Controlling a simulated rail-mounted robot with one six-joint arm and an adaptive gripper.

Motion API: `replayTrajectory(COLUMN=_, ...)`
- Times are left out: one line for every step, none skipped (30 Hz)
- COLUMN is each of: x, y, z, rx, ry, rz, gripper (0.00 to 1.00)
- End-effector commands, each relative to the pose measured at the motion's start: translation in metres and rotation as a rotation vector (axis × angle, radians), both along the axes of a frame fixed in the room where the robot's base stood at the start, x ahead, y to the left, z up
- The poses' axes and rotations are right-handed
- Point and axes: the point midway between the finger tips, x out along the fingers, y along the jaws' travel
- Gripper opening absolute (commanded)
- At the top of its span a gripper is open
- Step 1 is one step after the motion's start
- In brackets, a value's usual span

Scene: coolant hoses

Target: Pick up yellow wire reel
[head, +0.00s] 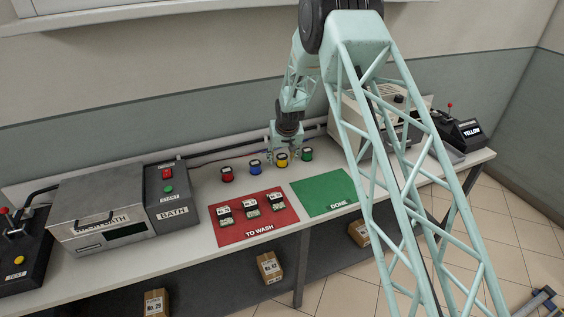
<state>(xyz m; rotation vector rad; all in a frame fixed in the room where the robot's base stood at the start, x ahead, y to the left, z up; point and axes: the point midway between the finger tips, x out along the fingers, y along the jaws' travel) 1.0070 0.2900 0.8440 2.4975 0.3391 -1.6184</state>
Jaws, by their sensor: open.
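The yellow wire reel (282,160) stands on the table in a row of small coloured reels, between the blue reel (254,166) and the green reel (307,155). A red reel (227,174) is at the left end of the row. My gripper (284,152) is open and points down at the yellow reel, seeming to be just above or around it. From this view I cannot tell whether the fingers touch it.
A red TO WASH mat (222,239) holds several small labelled items. A green DONE mat (322,197) is bare. Boxes lie below the table.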

Motion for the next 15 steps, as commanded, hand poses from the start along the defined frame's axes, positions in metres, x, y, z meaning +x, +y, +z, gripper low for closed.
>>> replayTrajectory(x=-0.0001, y=0.0, z=0.0, rx=0.0, ry=0.0, rz=0.0, gripper=0.46)
replayTrajectory(x=-0.0001, y=0.0, z=0.0, rx=0.0, ry=0.0, rz=0.0, gripper=0.46)
replayTrajectory(x=-0.0001, y=0.0, z=0.0, rx=0.0, ry=0.0, rz=0.0, gripper=0.46)
replayTrajectory(x=-0.0001, y=0.0, z=0.0, rx=0.0, ry=0.0, rz=0.0, gripper=0.46)
replayTrajectory(x=-0.0001, y=0.0, z=0.0, rx=0.0, ry=0.0, rz=0.0, gripper=0.44)
replayTrajectory(x=-0.0001, y=0.0, z=0.0, rx=0.0, ry=0.0, rz=0.0, gripper=0.41)
replayTrajectory(x=-0.0001, y=0.0, z=0.0, rx=0.0, ry=0.0, rz=0.0, gripper=0.38)
replayTrajectory(x=-0.0001, y=0.0, z=0.0, rx=0.0, ry=0.0, rz=0.0, gripper=0.35)
replayTrajectory(x=-0.0001, y=0.0, z=0.0, rx=0.0, ry=0.0, rz=0.0, gripper=0.32)
replayTrajectory(x=-0.0001, y=0.0, z=0.0, rx=0.0, ry=0.0, rz=0.0, gripper=0.29)
replayTrajectory(x=-0.0001, y=0.0, z=0.0, rx=0.0, ry=0.0, rz=0.0, gripper=0.26)
replayTrajectory(x=-0.0001, y=0.0, z=0.0, rx=0.0, ry=0.0, rz=0.0, gripper=0.22)
replayTrajectory(x=-0.0001, y=0.0, z=0.0, rx=0.0, ry=0.0, rz=0.0, gripper=0.2)
replayTrajectory(x=-0.0001, y=0.0, z=0.0, rx=0.0, ry=0.0, rz=0.0, gripper=0.18)
replayTrajectory(x=0.0001, y=0.0, z=0.0003, rx=0.0, ry=0.0, rz=0.0, gripper=0.18)
